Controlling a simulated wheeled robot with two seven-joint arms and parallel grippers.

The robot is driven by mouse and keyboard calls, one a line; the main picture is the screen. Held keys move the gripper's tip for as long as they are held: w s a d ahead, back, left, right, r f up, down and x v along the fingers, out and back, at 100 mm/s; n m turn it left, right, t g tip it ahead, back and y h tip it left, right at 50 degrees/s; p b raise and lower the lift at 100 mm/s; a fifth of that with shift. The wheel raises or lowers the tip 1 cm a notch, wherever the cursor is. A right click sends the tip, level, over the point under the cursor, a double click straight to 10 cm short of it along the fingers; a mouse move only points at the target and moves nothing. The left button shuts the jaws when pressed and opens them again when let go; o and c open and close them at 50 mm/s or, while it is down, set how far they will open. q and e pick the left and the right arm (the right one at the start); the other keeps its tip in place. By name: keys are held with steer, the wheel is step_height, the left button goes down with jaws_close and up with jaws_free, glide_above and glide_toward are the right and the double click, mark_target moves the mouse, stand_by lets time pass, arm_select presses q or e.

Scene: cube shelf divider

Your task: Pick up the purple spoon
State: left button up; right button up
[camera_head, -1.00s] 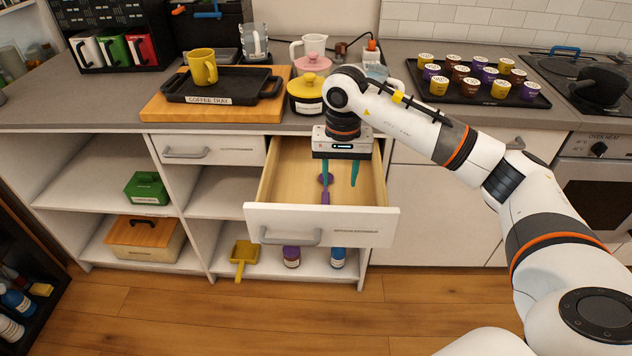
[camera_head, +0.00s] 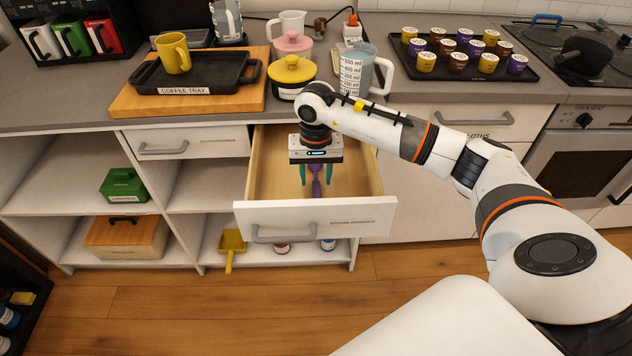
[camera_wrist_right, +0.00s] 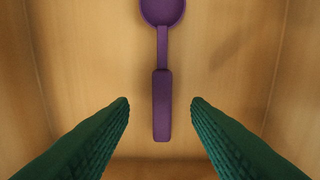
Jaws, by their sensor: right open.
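The purple spoon (camera_head: 316,182) lies in the open drawer (camera_head: 270,180), its handle toward the drawer front. In the right wrist view the spoon (camera_wrist_right: 162,100) lies on the wooden drawer floor with its bowl at the top edge, partly cut off. My right gripper (camera_head: 316,182) points down inside the drawer, with its green fingers on either side of the spoon. In the right wrist view the open fingers (camera_wrist_right: 160,100) stand apart with the handle between them, touching neither. Whether the fingertips reach the drawer floor cannot be told. My left gripper is not in view.
The drawer front (camera_head: 315,216) and side walls surround my right gripper closely. Above, the counter holds a measuring jug (camera_head: 358,72), a yellow-lidded pot (camera_head: 291,72) and a coffee tray (camera_head: 195,84). A yellow scoop (camera_head: 232,243) lies on the lower shelf.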

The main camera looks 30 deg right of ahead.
mark_target(317, 187)
step_height(317, 187, down, 4)
steer(key=shift+w+d+r, duration=0.1)
steer(key=shift+d+r, duration=0.05)
steer(key=shift+r, duration=0.05)
jaws_close()
